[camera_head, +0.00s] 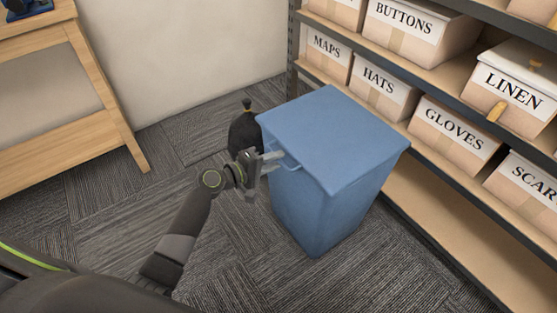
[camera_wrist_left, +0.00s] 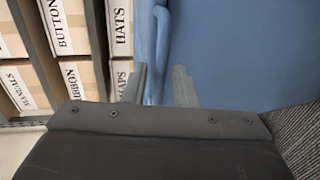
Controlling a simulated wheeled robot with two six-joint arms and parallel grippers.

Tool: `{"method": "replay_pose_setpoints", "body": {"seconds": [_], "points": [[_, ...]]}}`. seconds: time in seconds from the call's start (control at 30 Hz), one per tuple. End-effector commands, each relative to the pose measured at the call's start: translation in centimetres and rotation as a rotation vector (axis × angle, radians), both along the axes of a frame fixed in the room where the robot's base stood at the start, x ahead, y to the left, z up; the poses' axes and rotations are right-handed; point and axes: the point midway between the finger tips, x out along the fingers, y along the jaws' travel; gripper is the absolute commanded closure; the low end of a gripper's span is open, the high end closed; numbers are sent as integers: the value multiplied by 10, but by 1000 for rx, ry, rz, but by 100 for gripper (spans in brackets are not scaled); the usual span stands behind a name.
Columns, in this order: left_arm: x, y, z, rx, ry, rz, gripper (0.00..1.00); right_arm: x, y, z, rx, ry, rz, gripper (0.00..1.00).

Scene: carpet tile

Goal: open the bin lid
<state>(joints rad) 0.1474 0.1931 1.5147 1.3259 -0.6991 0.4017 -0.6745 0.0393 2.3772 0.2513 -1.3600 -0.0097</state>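The blue bin (camera_head: 318,195) stands upright on the carpet, and its flat blue lid (camera_head: 335,135) lies shut on top. A blue bar handle (camera_head: 291,165) sticks out from the lid's left edge. My left gripper (camera_head: 274,162) is at that edge, beside the handle. In the left wrist view my left gripper (camera_wrist_left: 159,88) has its two fingers apart, with the handle (camera_wrist_left: 161,45) running between them. I cannot tell whether either finger touches it. The bin's blue surface fills the right of that view. My right gripper is not in view.
A dark shelf unit (camera_head: 455,85) with labelled boxes stands close behind and right of the bin. A black tied bag (camera_head: 243,130) sits on the floor behind my left gripper. A wooden table (camera_head: 95,145) is at the left. Carpet in front is clear.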

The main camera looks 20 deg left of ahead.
Motion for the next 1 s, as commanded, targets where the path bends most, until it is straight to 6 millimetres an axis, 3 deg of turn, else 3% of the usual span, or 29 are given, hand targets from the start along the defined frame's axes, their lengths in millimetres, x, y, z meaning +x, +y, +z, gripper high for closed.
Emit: {"method": "replay_pose_setpoints", "body": {"seconds": [0.2,0.47,0.7,1.0], "points": [[13,-10,-4,-1,1,0,75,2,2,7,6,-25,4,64],[14,-11,-4,0,0,0,75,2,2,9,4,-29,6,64],[14,-11,-4,1,1,0,100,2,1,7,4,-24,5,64],[14,-11,-4,1,1,0,100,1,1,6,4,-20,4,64]]}}
